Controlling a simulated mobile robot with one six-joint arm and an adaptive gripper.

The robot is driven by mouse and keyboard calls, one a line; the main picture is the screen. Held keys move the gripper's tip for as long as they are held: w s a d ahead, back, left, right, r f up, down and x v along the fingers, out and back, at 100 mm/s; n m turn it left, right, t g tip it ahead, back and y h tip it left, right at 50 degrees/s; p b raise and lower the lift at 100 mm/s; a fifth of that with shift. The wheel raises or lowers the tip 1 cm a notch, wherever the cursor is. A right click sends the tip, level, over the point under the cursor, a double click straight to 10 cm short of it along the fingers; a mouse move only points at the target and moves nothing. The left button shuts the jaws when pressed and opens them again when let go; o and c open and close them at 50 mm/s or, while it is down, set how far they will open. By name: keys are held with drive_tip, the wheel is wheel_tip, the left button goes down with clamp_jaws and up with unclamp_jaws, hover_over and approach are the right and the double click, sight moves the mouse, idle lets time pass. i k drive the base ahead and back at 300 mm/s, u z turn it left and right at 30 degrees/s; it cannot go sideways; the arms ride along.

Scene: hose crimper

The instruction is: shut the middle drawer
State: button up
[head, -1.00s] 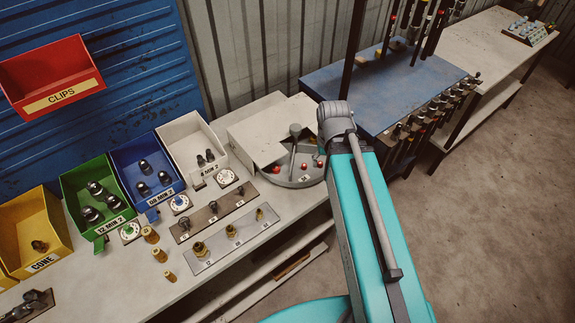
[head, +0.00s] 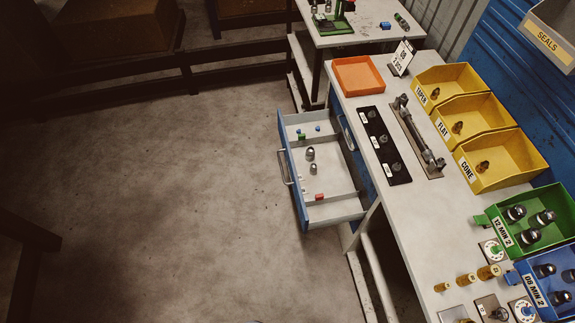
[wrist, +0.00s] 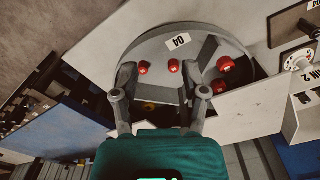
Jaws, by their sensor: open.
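An open drawer (head: 330,172) with a blue front and pale inside sticks out from the left side of the workbench in the head view. Its bar handle (head: 286,167) faces the open floor. Inside lie grey fittings (head: 311,154), small blue and green pieces and a red piece (head: 319,197). I cannot tell for sure which drawer of the stack it is. My gripper (wrist: 160,94) is open and empty in the wrist view, in front of a round grey tray (wrist: 205,50) with several red parts. My gripper is not in the head view, and the drawer is not in the wrist view.
The bench top (head: 395,205) holds an orange tray (head: 358,75), a black plate (head: 383,145) and yellow bins (head: 500,155). A second table (head: 350,30) stands behind. The floor (head: 190,190) left of the drawer is clear.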

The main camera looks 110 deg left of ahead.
sight(332, 177)
drive_tip(key=u, duration=0.85)
drive_tip(key=i, duration=0.05)
drive_tip(key=u, duration=2.7)
